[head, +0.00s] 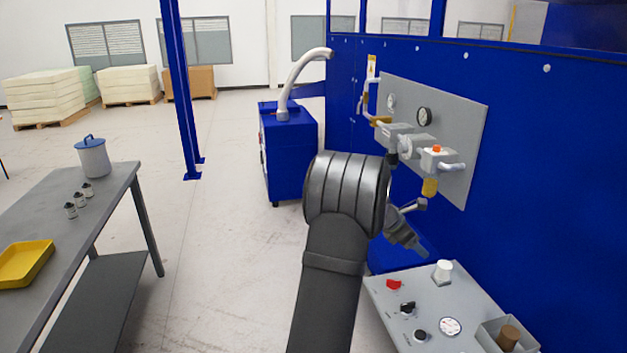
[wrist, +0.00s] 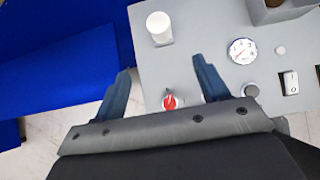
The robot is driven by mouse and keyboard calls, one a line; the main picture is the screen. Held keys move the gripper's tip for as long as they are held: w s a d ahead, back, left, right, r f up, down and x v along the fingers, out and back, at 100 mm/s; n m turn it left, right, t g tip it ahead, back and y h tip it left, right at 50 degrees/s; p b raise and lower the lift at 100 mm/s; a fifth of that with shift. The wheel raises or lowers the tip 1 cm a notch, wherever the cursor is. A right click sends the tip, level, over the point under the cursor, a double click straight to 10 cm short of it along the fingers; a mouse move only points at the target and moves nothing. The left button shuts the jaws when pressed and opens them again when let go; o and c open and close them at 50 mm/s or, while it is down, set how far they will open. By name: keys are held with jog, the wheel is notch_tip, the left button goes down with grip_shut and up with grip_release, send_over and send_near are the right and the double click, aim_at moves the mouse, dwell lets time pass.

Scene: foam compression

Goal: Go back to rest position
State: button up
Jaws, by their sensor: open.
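My gripper (wrist: 163,70) is open in the wrist view, its two dark blue fingers spread apart with nothing between them but the grey control panel behind. In the head view my gripper (head: 418,228) is partly hidden behind my own dark arm. It hangs in the air in front of the blue machine (head: 560,150), above and behind the control panel (head: 462,302). The panel carries a red knob (head: 394,285), dark knobs, a white round gauge (head: 450,326) and a white knob (head: 443,270). The wrist view also shows the red knob (wrist: 169,101) close to the fingers.
A grey valve plate (head: 455,130) with gauges and pipes is on the machine, close behind my gripper. A blue cabinet (head: 290,155) stands further back. A grey table (head: 110,205) with a yellow tray (head: 25,262) and a lidded canister (head: 93,158) is at left. Open floor lies between.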

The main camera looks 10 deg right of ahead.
aim_at(440, 265)
jog(key=x, duration=1.7)
jog(key=shift+d+f, duration=0.2)
jog(key=shift+r, duration=0.1)
jog(key=v, duration=1.8)
jog(key=x, duration=1.8)
jog(key=shift+d+r, duration=0.1)
notch_tip(440, 265, up, 8)
jog(key=shift+f, duration=0.1)
jog(key=shift+s+f, duration=0.4)
jog(key=shift+s, duration=0.2)
jog(key=shift+s+d+f, duration=0.2)
jog(key=shift+s+f, duration=0.05)
jog(key=shift+s, duration=0.2)
